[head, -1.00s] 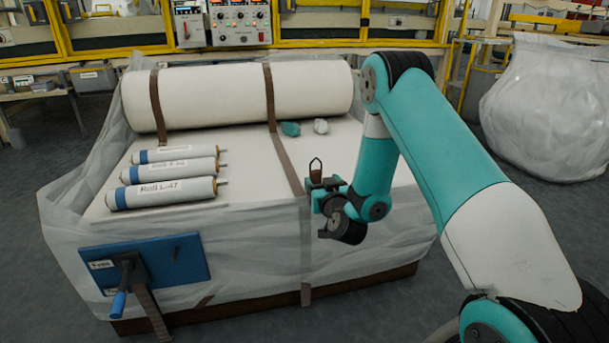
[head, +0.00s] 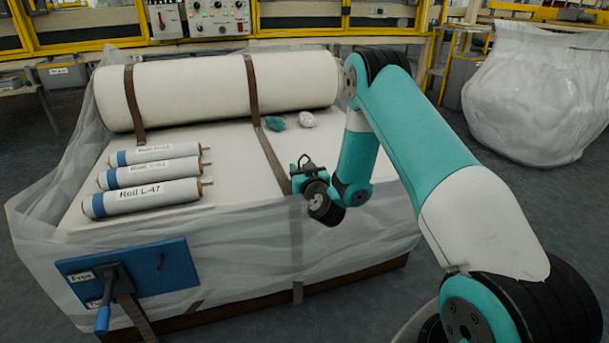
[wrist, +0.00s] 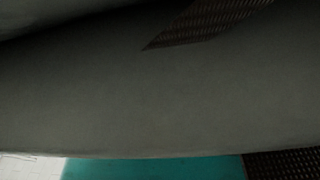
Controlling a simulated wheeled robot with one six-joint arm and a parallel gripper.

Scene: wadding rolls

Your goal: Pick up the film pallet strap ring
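No strap ring can be made out in either view. A film-wrapped pallet load (head: 230,240) carries brown straps; one (head: 272,160) runs from the big white roll across the top. My gripper (head: 303,160) is above the right part of the load's top, just right of this strap and near the front edge. The wrist view shows a dark grey surface (wrist: 130,95) close up, a brown woven strap (wrist: 205,25) and a teal area (wrist: 150,169).
A big white roll (head: 190,92) lies at the back. Several labelled small rolls (head: 155,170) lie left. A teal lump (head: 275,123) and a white lump (head: 306,119) sit near the big roll. A blue lever panel (head: 165,265) is at the front; a wrapped bundle (head: 535,95) stands right.

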